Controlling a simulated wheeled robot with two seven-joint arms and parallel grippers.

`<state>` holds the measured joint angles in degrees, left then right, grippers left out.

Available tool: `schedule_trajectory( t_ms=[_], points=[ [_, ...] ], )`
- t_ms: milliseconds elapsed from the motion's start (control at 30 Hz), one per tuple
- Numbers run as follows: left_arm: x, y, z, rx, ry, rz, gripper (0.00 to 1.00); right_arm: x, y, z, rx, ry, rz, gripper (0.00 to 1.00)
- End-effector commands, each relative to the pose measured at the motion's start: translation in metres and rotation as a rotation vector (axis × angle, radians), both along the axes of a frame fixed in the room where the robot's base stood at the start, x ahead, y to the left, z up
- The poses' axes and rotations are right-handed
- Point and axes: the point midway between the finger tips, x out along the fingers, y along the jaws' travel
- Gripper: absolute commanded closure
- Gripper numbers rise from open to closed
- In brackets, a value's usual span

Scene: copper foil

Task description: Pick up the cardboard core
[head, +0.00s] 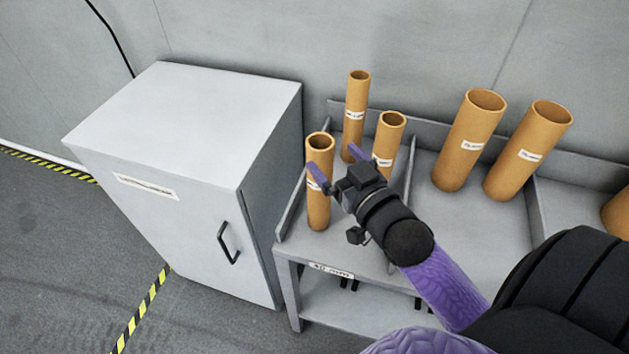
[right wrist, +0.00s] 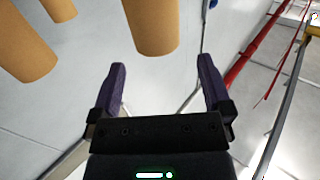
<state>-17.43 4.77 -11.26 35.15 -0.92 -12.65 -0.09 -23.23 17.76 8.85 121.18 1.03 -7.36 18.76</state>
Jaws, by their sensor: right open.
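Several tan cardboard cores with white labels stand upright on a grey rack. Three slim ones share the left bay: a front-left core (head: 318,210), a back core (head: 356,105) and a right core (head: 389,138). My right gripper (head: 336,162) reaches in from the lower right, its purple fingers apart and empty. In the head view one finger overlaps the front-left core. In the right wrist view the open fingers (right wrist: 162,66) point toward a core (right wrist: 155,25) above them, with a gap showing between. Part of the right core is hidden behind the gripper. My left gripper is not in view.
Wider cores (head: 470,140) (head: 528,150) stand in the middle bay, and another (head: 616,214) at the right edge. Low dividers (head: 408,165) split the rack. A grey cabinet (head: 190,120) with a black handle stands close on the left. Open floor (head: 60,260) lies front left.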

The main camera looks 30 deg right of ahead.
Motion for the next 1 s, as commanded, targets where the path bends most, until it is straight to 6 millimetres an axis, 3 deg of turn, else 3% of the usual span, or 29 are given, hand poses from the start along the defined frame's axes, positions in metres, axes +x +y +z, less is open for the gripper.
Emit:
schedule_trajectory(
  t_ms=[300,533,1000],
  points=[
    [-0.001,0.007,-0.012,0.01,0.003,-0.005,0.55,0.054,-0.003,-0.006,-0.001,0.001,0.0,0.0],
    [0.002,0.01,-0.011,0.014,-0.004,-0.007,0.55,0.057,-0.003,-0.005,0.0,0.002,0.0,0.0],
    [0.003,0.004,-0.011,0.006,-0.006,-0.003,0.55,0.056,-0.003,-0.005,-0.001,0.002,0.0,1.0]
  ],
)
